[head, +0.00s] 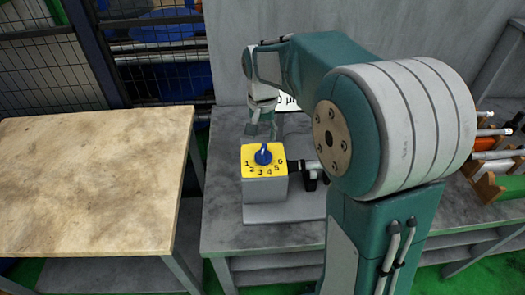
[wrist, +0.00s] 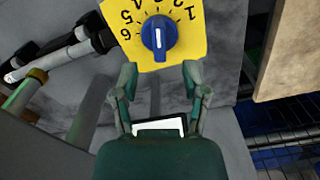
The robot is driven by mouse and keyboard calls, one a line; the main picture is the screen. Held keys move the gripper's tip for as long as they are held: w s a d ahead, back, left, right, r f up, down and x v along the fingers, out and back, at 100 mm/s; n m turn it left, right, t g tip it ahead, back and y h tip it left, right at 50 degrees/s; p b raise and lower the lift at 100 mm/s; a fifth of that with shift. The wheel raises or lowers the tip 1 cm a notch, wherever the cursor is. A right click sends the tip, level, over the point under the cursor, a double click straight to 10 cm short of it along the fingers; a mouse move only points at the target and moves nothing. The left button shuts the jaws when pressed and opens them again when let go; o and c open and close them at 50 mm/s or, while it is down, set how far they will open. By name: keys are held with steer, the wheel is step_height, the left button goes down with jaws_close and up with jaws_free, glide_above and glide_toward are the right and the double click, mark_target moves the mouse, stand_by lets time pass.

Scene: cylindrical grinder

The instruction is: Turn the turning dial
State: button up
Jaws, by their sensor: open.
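The turning dial (head: 263,154) is a blue knob with a white pointer line on a yellow numbered face (head: 250,150). The face tops a grey box on the grey bench. In the wrist view the blue dial (wrist: 159,37) is at the top middle, with numbers 1 to 6 around it. The white line lies along the knob, upright in that picture. My gripper (wrist: 158,75) is open, its two green fingers apart and empty, just short of the dial. In the head view my gripper (head: 262,125) is behind the box, partly hidden by my arm.
A wooden-topped table (head: 95,180) stands at the left with a clear top. A black and silver cylindrical part (head: 308,168) is right of the box, partly behind my arm. Several rod-like parts (head: 495,145) lie at the far right. A mesh fence (head: 45,70) is at the back left.

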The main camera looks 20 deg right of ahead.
mark_target(263, 151)
step_height(263, 151, down, 7)
steer(key=shift+r, duration=0.1)
steer(key=shift+c, duration=0.3)
jaws_close()
